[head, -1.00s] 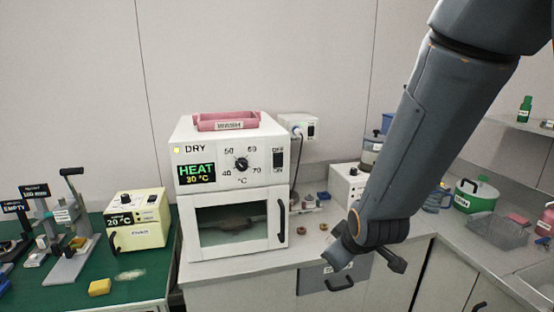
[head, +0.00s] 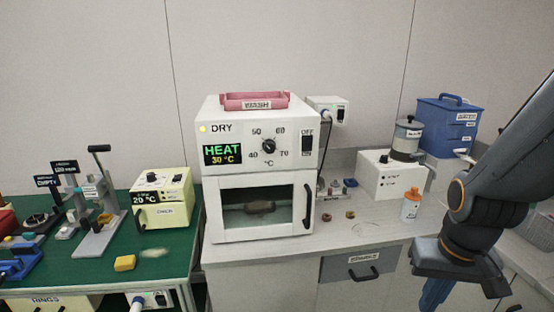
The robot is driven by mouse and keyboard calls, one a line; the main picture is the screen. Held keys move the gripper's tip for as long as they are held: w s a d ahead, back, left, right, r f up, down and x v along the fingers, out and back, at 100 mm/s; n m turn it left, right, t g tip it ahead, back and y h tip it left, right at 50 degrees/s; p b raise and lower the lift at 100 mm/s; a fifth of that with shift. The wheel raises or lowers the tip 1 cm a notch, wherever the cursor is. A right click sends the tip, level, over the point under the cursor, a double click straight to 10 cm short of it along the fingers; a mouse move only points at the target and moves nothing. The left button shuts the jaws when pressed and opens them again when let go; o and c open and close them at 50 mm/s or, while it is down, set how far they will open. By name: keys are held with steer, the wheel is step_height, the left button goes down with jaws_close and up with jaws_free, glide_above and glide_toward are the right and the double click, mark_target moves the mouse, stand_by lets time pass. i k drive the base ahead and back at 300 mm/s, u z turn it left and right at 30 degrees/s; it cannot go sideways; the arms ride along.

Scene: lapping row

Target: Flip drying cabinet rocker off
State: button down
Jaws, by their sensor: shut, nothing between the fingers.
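The white drying cabinet (head: 212,222) stands on the counter in the middle of the head view, marked DRY. Its green display (head: 222,154) reads HEAT and 30 °C, and a small yellow lamp is lit at its upper left. The dark rocker (head: 306,151) is at the right of the front panel, between an OFF label above and an ON label below; its tilt is too small to tell. The dial (head: 268,146) sits to its left. My gripper (head: 434,296) is at the lower right, pointing down, shut and empty, well apart from the cabinet.
A pink tray (head: 254,106) lies on the cabinet. A wall socket box (head: 328,110) is behind it at the right. An orange-capped bottle (head: 410,206) and a white box unit (head: 388,177) stand on the counter to the right. A cream unit (head: 162,200) stands on the green bench.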

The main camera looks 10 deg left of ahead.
mark_target(307, 140)
steer(key=z, duration=1.8)
steer(key=k, duration=1.6)
steer(key=u, duration=2.05)
steer(key=i, duration=0.5)
